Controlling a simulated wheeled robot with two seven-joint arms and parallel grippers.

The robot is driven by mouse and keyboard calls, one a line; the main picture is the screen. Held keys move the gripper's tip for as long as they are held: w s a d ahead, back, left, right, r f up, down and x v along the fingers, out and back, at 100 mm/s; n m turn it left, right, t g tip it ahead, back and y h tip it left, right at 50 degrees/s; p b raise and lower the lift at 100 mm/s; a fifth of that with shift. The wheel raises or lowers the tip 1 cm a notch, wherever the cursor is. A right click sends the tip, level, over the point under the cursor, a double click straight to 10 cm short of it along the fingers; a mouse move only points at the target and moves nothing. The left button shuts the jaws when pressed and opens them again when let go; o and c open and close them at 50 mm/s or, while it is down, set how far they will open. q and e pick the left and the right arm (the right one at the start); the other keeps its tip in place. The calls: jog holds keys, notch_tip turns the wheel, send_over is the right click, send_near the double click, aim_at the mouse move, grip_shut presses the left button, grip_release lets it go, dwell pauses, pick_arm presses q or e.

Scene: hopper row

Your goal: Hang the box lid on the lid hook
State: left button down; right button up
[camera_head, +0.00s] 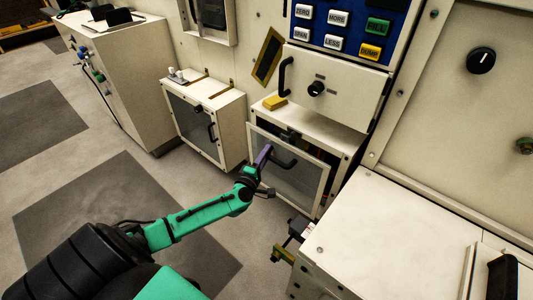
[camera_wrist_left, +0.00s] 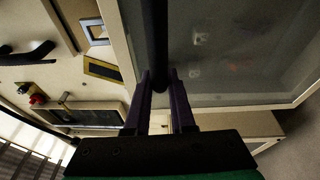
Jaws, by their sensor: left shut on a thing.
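The box lid (camera_head: 287,181) is a pale frame around a grey see-through pane, with a dark bar handle (camera_head: 284,161). It stands tilted at the front of the open box (camera_head: 318,132), its upper edge apart from the opening. My left gripper (camera_head: 263,156) has purple fingers shut on the lid's handle. In the left wrist view the fingers (camera_wrist_left: 160,92) close around the dark handle bar, with the lid's pane (camera_wrist_left: 225,50) beside it. I cannot pick out the lid hook for certain. My right gripper is not in view.
A yellow block (camera_head: 275,103) lies on the box top. A closed box (camera_head: 207,117) stands to the left, and a yellow-edged dark plate (camera_head: 267,55) is on the wall above. A white cabinet (camera_head: 375,235) stands close at right.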

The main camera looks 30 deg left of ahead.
pick_arm(q)
jog(key=shift+s+a+p, duration=0.15)
jog(key=shift+s+p, duration=0.3)
jog(key=shift+s, duration=0.5)
dwell(0.6)
